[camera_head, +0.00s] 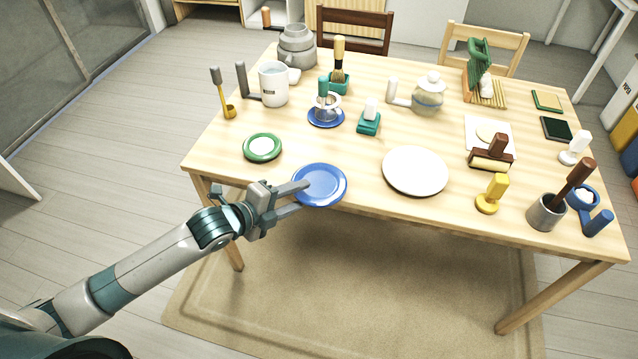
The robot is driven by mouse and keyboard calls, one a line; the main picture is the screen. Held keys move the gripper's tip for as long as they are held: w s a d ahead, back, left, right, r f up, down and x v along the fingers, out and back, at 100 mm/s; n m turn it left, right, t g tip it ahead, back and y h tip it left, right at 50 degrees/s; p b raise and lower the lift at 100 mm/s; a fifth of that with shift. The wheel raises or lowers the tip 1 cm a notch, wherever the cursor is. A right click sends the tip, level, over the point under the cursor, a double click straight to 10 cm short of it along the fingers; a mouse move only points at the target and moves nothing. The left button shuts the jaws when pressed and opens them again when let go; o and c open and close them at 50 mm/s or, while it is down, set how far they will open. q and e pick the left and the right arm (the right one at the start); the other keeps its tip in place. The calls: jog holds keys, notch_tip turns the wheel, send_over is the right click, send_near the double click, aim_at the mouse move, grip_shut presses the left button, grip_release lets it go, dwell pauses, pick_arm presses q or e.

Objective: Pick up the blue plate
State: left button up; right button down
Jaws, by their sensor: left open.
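The blue plate (322,184) lies flat at the front edge of the wooden table, left of the middle. My left gripper (304,197) comes in from the left at the table's front edge. Its two fingers are apart, and both reach to the plate's left rim. One finger shows over the rim's upper left, the other at its lower left. I cannot tell whether the fingers touch the plate. My right gripper is not in view.
A green-rimmed plate (262,147) lies left of the blue plate and a white plate (415,171) lies right. Behind stand a cup on a blue saucer (326,118) and a teal-based stamp (369,119). The wooden table (350,224) has bare space between the plates.

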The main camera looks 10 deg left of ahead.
pick_arm(q)
jog(key=shift+w+d+f, duration=0.15)
jog(key=shift+w, duration=0.1)
grip_shut()
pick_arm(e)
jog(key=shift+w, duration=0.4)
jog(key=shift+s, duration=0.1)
